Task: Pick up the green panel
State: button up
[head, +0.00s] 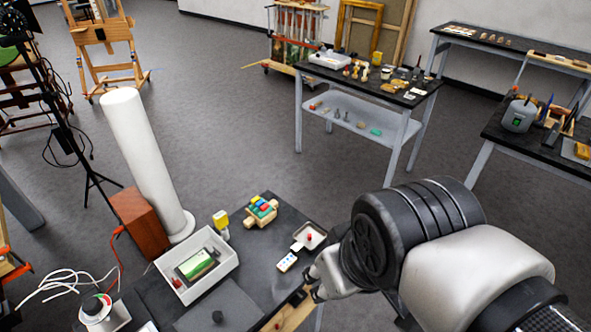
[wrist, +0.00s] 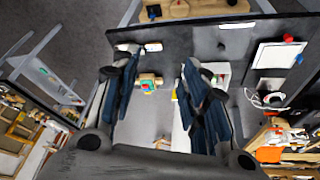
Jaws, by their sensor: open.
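The green panel (head: 197,264) is a small dark-edged piece with a green and pale face. It lies inside a white open tray (head: 228,265) on the dark near table, in the head view. My gripper (head: 315,285) is to the right of the tray, over the table's right part, apart from the panel. In the wrist view my gripper (wrist: 158,62) has its two dark blue fingers spread with nothing between them. The white tray shows partly behind the right finger (wrist: 216,72); I cannot make out the panel there.
On the near table are a wooden holder with coloured blocks (head: 261,211), a yellow-and-white bottle (head: 221,222), a small dish (head: 312,234), a dotted white piece (head: 287,262) and a dark grey slab (head: 222,308). A tall white column (head: 145,150) and brown box (head: 141,222) stand behind the tray.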

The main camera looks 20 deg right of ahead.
aim_at(192, 268)
jog(key=i+j+u, duration=0.1)
jog(key=i+u, duration=0.2)
jog(key=u, duration=0.15)
jog(key=i+u, duration=0.25)
jog(key=u, duration=1.4)
